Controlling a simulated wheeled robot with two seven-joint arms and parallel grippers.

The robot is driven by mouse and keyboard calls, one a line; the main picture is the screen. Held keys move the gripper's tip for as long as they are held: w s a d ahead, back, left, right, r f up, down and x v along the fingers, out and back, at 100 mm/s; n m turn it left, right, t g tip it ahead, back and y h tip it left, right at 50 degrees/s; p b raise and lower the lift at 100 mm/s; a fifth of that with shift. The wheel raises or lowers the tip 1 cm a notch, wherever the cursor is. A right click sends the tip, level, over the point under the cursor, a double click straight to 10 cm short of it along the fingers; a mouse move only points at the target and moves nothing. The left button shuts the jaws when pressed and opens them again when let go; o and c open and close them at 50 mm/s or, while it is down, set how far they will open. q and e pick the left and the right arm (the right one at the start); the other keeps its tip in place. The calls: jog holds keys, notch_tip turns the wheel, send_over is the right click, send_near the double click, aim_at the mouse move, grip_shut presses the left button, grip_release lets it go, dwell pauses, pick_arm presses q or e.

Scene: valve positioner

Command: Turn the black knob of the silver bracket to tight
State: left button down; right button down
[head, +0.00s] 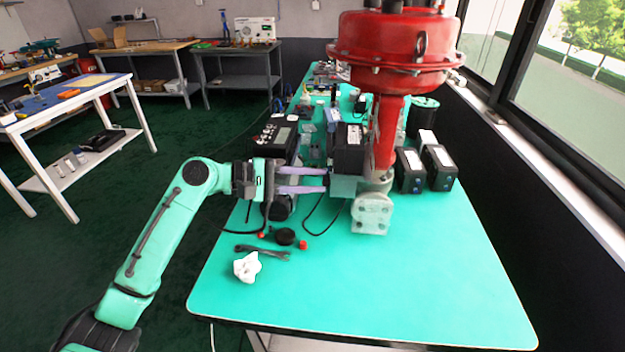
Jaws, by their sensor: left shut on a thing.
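The silver bracket (345,187) sits at the left side of the red valve actuator (385,50), below a black box (347,150). My left gripper (326,180) reaches in from the left, with its two pale purple fingers level at the bracket's left face. It is shut on the small black knob there. My right gripper is out of view.
A wrench (263,251), a crumpled white cloth (247,267) and small black and red parts lie on the green table (400,290). Black boxes (439,168) stand right of the valve. A black-and-grey device (276,138) stands behind my gripper. The table's front right is clear.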

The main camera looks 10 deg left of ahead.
pick_arm(q)
jog(key=c, duration=0.8)
grip_release()
jog(key=shift+o, duration=0.8)
jog(key=b+v, duration=0.3)
jog(key=v, duration=1.1)
jog(key=shift+a, duration=0.3)
